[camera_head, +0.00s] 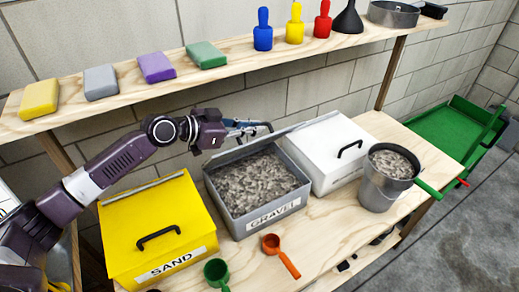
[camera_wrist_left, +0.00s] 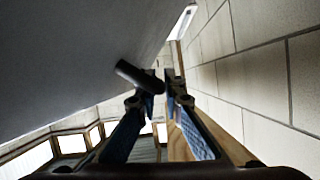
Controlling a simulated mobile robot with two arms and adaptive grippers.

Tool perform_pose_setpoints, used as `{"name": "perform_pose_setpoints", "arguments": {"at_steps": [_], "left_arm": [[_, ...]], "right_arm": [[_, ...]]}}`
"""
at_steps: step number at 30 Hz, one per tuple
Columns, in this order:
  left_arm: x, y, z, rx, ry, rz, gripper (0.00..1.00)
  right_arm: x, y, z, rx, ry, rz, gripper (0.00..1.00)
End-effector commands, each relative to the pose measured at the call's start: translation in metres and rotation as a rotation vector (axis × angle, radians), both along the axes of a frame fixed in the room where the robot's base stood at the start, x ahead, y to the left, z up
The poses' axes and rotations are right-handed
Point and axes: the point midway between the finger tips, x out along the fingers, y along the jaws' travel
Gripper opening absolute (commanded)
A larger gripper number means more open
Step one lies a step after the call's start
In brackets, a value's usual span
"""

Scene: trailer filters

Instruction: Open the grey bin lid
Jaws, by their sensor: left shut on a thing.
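The grey bin (camera_head: 262,226) stands open on the workbench, labelled GRAVEL and full of grey gravel (camera_head: 255,182). Its grey lid (camera_head: 262,143) is swung up at the back and shows nearly edge-on. In the left wrist view the lid (camera_wrist_left: 70,60) is a large grey surface on the left, with its dark handle (camera_wrist_left: 138,77) at the fingertips. My left gripper (camera_head: 252,128) is behind the raised lid, shut on the handle; it also shows in the left wrist view (camera_wrist_left: 162,88). My right gripper is not in view.
A closed yellow SAND bin (camera_head: 160,225) stands left and a closed white bin (camera_head: 328,150) right. A metal bucket (camera_head: 385,185) and green (camera_head: 216,272) and orange (camera_head: 283,255) scoops are on the bench. A wooden shelf (camera_head: 230,75) and block wall (camera_wrist_left: 260,80) are close behind.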

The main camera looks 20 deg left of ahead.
Motion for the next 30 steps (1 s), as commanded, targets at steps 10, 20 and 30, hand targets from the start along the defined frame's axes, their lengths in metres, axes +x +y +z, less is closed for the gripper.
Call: {"name": "perform_pose_setpoints", "arguments": {"at_steps": [10,20,30], "left_arm": [[0.038,0.036,0.019,-0.2,0.188,0.003,0.0],[0.063,0.062,0.024,-0.336,0.328,0.001,0.0],[0.08,0.079,0.024,-0.425,0.419,0.0,0.0]], "right_arm": [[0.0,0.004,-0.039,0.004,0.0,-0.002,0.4],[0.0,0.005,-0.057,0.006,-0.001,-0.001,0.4],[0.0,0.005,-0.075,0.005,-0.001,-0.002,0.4]]}}
